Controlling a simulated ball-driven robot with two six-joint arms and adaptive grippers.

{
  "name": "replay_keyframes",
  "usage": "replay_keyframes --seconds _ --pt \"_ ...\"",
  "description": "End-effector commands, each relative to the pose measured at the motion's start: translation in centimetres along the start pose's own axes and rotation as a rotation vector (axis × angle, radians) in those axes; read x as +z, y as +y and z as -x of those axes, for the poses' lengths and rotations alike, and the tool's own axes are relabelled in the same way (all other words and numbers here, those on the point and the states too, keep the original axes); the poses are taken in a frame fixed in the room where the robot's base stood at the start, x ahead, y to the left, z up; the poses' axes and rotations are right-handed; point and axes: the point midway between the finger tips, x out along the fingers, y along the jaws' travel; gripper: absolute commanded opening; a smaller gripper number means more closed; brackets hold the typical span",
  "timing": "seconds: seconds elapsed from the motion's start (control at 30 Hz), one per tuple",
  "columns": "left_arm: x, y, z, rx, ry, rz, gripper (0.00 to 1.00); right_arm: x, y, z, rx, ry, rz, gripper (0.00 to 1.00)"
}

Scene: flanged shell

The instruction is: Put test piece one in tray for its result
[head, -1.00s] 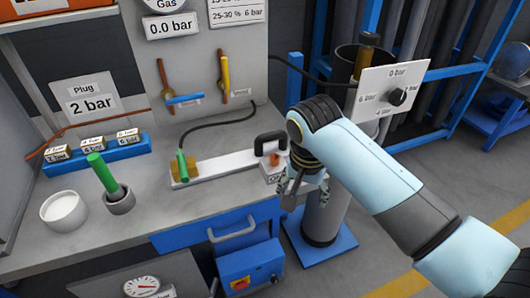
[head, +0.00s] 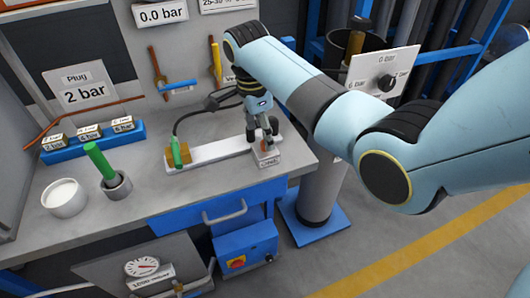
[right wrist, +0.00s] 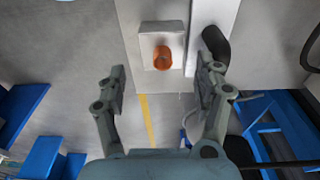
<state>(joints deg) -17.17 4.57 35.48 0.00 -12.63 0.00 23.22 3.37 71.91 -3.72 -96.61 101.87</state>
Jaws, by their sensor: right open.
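My right gripper (head: 263,133) is over the right end of the bench, pointing down at a small labelled block (head: 268,160). The right wrist view shows an orange round piece (right wrist: 163,57) in a pale square block (right wrist: 153,34). The open fingers (right wrist: 162,85) are on either side of its line and hold nothing; the piece lies beyond the tips. Which piece is test piece one, I cannot tell. No result tray can be made out by label. My left gripper is not in view.
A white bar (head: 215,150) with a green-topped brass block (head: 177,163) lies left of the gripper. A green rod stands in a grey cup (head: 118,190) near a white pot (head: 64,198). A blue rack (head: 95,143) holds labelled blocks. A dark handle (right wrist: 216,45) is close to the right finger.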

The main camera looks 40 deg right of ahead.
Motion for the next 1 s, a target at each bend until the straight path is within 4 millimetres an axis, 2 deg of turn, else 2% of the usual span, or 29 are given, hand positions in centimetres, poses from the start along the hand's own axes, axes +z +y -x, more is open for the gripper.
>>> replay_keyframes --seconds 0.17,0.43,0.73,1.0 --pt "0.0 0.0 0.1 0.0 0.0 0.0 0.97 -0.1 0.0 -1.5 0.001 0.0 0.001 0.69" --pt "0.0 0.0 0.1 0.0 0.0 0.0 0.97 -0.1 -0.3 -5.5 0.001 -0.001 0.001 0.69" --pt "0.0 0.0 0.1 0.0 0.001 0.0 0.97 -0.1 -0.3 -6.0 -0.002 -0.001 0.002 0.69" --pt "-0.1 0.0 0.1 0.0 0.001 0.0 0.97 -0.1 -0.3 -6.0 -0.001 -0.001 0.002 0.34"
